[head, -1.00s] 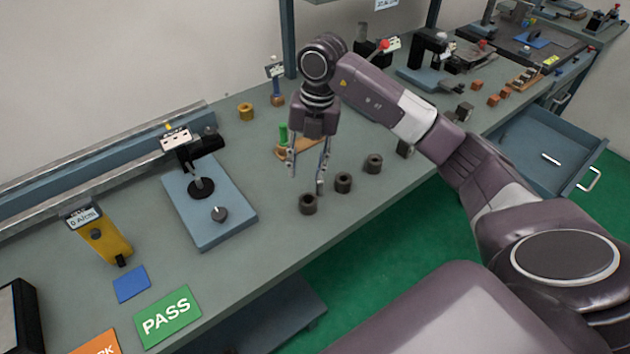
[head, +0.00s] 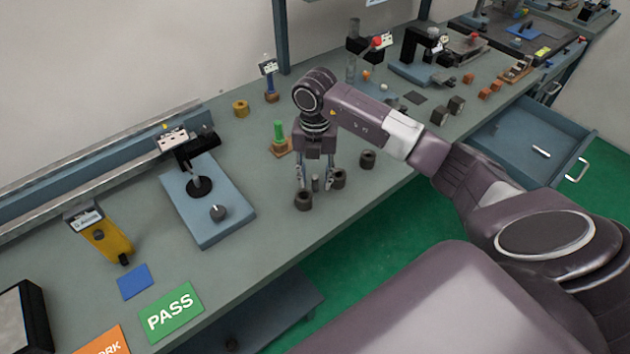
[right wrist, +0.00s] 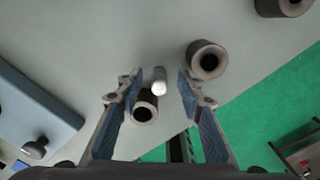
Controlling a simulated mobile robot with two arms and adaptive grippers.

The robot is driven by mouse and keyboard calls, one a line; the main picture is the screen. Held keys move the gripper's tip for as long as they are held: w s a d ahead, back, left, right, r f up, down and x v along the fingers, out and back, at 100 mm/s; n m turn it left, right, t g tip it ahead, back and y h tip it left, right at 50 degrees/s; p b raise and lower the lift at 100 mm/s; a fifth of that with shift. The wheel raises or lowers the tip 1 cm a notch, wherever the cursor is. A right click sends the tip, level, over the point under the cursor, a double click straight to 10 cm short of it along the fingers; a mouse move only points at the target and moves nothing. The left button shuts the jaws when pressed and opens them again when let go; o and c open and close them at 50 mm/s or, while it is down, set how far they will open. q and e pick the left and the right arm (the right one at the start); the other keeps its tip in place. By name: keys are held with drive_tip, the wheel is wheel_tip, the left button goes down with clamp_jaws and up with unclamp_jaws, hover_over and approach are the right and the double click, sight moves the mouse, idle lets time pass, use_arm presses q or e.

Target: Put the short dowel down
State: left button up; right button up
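The short dowel (head: 315,184) is a small grey cylinder standing upright on the bench, between two dark rings. My right gripper (head: 315,186) points down with one finger on each side of it. In the right wrist view the dowel (right wrist: 159,80) shows a pale end, and a clear gap separates it from both fingers of the open gripper (right wrist: 158,85). One dark ring (right wrist: 146,108) lies close beside the dowel, and another ring (right wrist: 207,60) lies just outside the right-hand finger. My left gripper is not in view.
A third ring (head: 367,159) lies further right. A wooden block with a green pin (head: 280,137) stands behind the gripper. A blue fixture plate (head: 208,215) is to the left. The bench's front edge is close; an open drawer (head: 530,145) is at the right.

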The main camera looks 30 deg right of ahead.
drive_tip(key=shift+c, duration=0.4)
clamp_jaws()
